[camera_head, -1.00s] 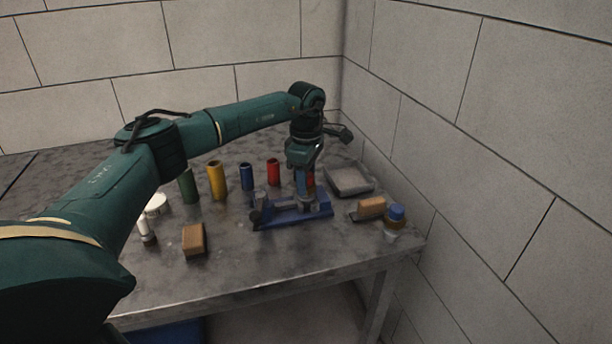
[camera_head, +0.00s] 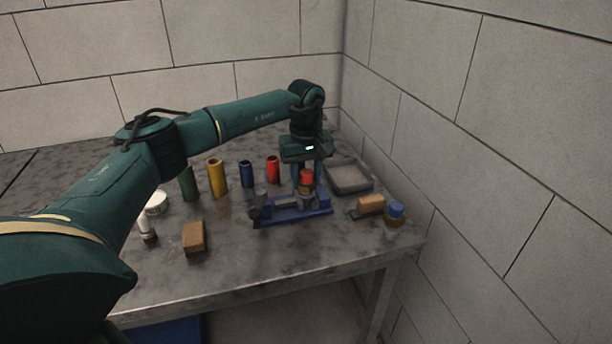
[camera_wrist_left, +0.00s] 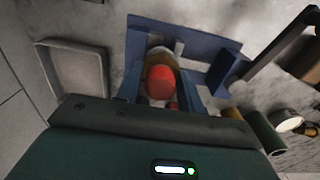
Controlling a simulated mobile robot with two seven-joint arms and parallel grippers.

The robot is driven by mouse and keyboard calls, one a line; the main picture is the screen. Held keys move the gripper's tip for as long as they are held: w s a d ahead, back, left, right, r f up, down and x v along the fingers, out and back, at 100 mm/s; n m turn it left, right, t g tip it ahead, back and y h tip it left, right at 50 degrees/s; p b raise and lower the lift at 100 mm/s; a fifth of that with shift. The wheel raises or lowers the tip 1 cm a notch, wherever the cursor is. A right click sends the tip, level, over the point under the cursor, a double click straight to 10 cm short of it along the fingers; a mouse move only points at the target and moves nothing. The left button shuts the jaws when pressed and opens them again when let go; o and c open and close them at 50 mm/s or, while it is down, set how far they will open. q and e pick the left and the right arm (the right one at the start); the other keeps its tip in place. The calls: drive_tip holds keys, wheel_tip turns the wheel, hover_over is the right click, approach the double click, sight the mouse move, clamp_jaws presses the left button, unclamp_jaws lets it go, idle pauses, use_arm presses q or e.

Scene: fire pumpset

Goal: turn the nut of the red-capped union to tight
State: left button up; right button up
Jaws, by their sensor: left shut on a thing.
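The red-capped union (camera_head: 306,177) stands upright at the right part of the blue fixture (camera_head: 285,214) on the bench. In the left wrist view its red cap (camera_wrist_left: 160,82) sits between the two fingers, with a brass-coloured band behind it. My left gripper (camera_head: 307,182) points down over the union and is shut on it, a blue finger on each side. It also shows in the left wrist view (camera_wrist_left: 160,90). The exact contact with the nut is partly hidden by the cap. My right gripper is not in view.
Green, yellow (camera_head: 217,179), blue (camera_head: 246,174) and red (camera_head: 273,171) cylinders stand behind the fixture. A grey tray (camera_head: 349,178) lies at right rear. A wooden block (camera_head: 371,205) and a blue-capped piece (camera_head: 396,212) are at right, another block (camera_head: 194,239) at front left. Walls close off the back and right.

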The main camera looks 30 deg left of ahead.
use_arm(q)
drive_tip(key=shift+m, duration=2)
drive_tip(key=o, duration=1)
wheel_tip(320, 180, up, 13)
drive_tip(key=shift+r+b, duration=0.15)
drive_tip(key=shift+b, duration=0.3)
drive_tip(key=shift+s, duration=0.15)
